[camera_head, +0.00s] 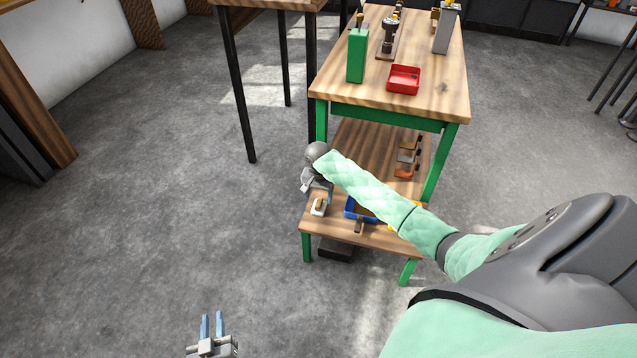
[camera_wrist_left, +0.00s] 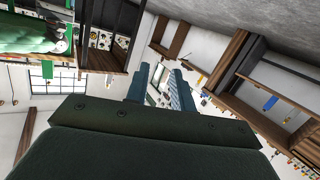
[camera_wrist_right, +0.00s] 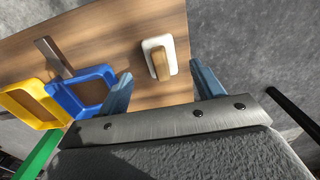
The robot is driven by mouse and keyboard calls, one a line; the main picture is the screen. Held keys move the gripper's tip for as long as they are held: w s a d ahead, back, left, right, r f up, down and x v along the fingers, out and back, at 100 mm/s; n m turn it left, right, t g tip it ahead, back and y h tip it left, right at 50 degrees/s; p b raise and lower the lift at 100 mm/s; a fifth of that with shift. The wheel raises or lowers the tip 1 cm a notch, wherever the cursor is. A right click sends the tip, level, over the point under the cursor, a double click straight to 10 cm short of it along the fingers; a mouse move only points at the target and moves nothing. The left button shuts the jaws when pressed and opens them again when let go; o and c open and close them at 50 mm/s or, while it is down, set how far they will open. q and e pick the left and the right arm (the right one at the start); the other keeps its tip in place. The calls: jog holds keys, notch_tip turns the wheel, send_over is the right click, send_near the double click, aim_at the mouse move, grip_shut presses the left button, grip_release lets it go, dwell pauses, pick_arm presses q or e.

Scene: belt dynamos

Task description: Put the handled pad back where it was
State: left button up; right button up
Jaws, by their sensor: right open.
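The handled pad (camera_wrist_right: 166,45) is a white block with a wooden handle. It rests on the lower wooden shelf of the cart, close to its edge, and also shows in the head view (camera_head: 319,207). My right gripper (camera_wrist_right: 160,84) is open and empty above the shelf. The pad lies ahead of its fingers, apart from them in the right wrist view. In the head view my right gripper (camera_head: 314,186) is partly covered by its own wrist. My left gripper (camera_head: 212,318) is open and empty over the floor, away from the cart.
A blue tray (camera_wrist_right: 60,98) and a yellow tray (camera_wrist_right: 10,103) stand beside the pad, with a metal-coloured bar (camera_wrist_right: 53,57) near them. The cart's top (camera_head: 440,85) holds a green container (camera_head: 357,55) and a red tray (camera_head: 404,75).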

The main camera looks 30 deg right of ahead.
aim_at(318, 203)
notch_tip(318, 203, up, 6)
jog(key=s+a+f+n+t+y, duration=0.1)
jog(key=s+a+f+n, duration=0.1)
jog(key=s+a+f, duration=0.4)
jog(key=s+a+f+n+t+y, duration=0.1)
jog(key=s+a+f+n+t, duration=0.2)
jog(key=a, duration=0.5)
jog(key=s+a+f+n, duration=0.2)
jog(key=s+a+f, duration=0.2)
jog(key=a+f, duration=0.25)
pick_arm(q)
jog(key=s+f+g, duration=0.4)
jog(key=s+f, duration=0.1)
jog(key=f, duration=0.6)
jog(key=shift+s+a+y+p, duration=0.3)
jog(key=shift+s+y+p, duration=0.05)
jog(key=shift+y+p, duration=0.1)
pick_arm(e)
jog(key=s+a+r+n+t+y, duration=0.1)
jog(key=s+a+r+n+t, duration=0.1)
jog(key=s+a, duration=0.7)
jog(key=s+a+r+n+t+y, duration=0.1)
jog(key=s+a+r+n+t, duration=0.1)
jog(key=s+a, duration=0.6)
jog(key=a+n+t, duration=0.1)
jog(key=t, duration=0.1)
jog(key=shift+s+r+t+y, duration=0.15)
jog(key=shift+s+t+y, duration=0.15)
jog(key=shift+s+t, duration=0.1)
jog(key=shift+a, duration=0.1)
